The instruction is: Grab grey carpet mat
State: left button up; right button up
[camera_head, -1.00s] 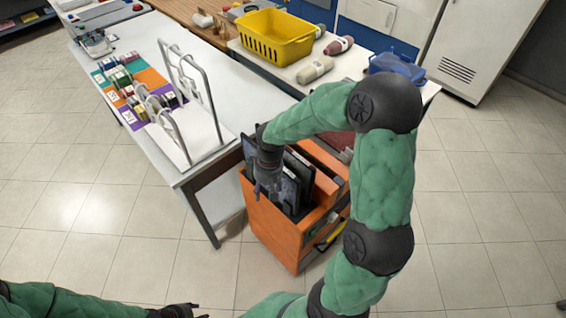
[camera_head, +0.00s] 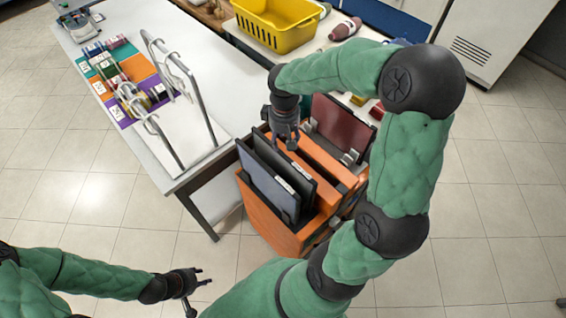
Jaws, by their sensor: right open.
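An orange cart (camera_head: 262,222) stands beside the white table and holds several flat mats upright in slots. The front mat (camera_head: 262,186) is dark blue-grey, and a darker grey or black mat (camera_head: 300,178) with a white label stands just behind it. I cannot tell for sure which of these is the grey carpet mat. A maroon mat (camera_head: 340,126) stands at the back. My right gripper (camera_head: 287,146) is open and empty, pointing down over the cart, just behind the dark mats' top edges. My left gripper (camera_head: 199,294) is open and empty, low over the floor.
The white table (camera_head: 212,88) holds a wire rack (camera_head: 190,85) and several coloured spools near the cart's left. A yellow basket (camera_head: 262,38) and bottles stand on a counter behind. My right arm covers the cart's right side. The floor at left and right is clear.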

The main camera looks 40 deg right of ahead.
aim_at(284, 153)
jog(key=f, duration=0.3)
jog(key=shift+s+a+f+b, duration=0.3)
jog(key=shift+s+b, duration=0.05)
jog(key=shift+b, duration=0.05)
jog(key=shift+w+d+f, duration=0.1)
jog(key=shift+w+f, duration=0.05)
jog(key=shift+f, duration=0.3)
jog(key=shift+f+b, duration=0.35)
jog(key=shift+f, duration=0.25)
notch_tip(284, 153, down, 4)
jog(key=shift+r+b, duration=0.1)
jog(key=shift+b, duration=0.55)
grip_shut()
